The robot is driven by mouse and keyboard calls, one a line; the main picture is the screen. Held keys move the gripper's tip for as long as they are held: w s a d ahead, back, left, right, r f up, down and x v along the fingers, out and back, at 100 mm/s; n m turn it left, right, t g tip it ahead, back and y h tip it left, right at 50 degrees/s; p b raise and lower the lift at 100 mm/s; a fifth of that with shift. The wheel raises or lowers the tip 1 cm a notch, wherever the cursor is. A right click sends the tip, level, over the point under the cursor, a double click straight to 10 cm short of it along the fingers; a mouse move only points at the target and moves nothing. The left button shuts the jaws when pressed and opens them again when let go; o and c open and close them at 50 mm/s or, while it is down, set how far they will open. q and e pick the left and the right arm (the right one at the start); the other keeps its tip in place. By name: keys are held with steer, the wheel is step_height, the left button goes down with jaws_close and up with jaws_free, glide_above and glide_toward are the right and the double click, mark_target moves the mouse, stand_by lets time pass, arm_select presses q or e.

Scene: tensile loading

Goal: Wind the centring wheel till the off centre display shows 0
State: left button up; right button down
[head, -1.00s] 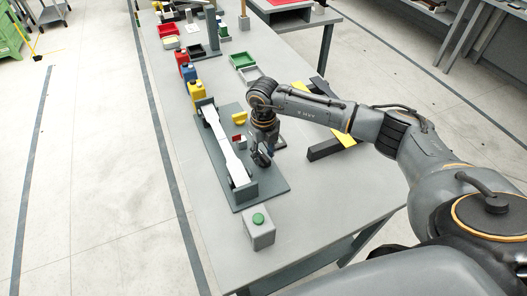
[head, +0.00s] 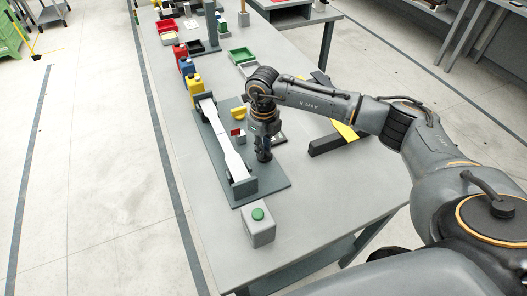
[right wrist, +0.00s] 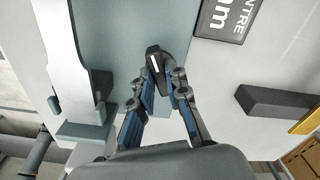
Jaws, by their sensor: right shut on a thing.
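The centring wheel shows in the right wrist view as a small dark knob (right wrist: 155,64) with a white mark on it. My right gripper (right wrist: 160,82) has its fingers closed on it from both sides. In the head view my right gripper (head: 263,156) points down at the fixture's grey base plate (head: 272,186) and hides the wheel. The off centre display (right wrist: 228,16) is a dark panel cut off by the top edge of the wrist view; "NTRE" and "mm" show, but its number does not. A white dog-bone specimen (head: 226,143) lies along the fixture. My left gripper is not in view.
A grey box with a green button (head: 258,214) stands at the near end of the plate. A dark bar (head: 328,144) lies to the right. Yellow, blue and red containers (head: 187,68) line the far left edge. The near right of the table is clear.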

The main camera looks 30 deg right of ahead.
steer(key=n+b, duration=0.8)
steer(key=shift+f, duration=0.2)
steer(key=n+b, duration=0.2)
steer(key=n, duration=0.1)
steer(key=n+b, duration=0.4)
steer(key=n, duration=0.1)
steer(key=shift+r, duration=0.1)
steer(key=shift+r+n+b, duration=0.15)
steer(key=shift+n+b, duration=0.9)
steer(key=shift+n, duration=1.35)
steer(key=c, duration=1.3)
jaws_free()
steer(key=shift+r, duration=0.1)
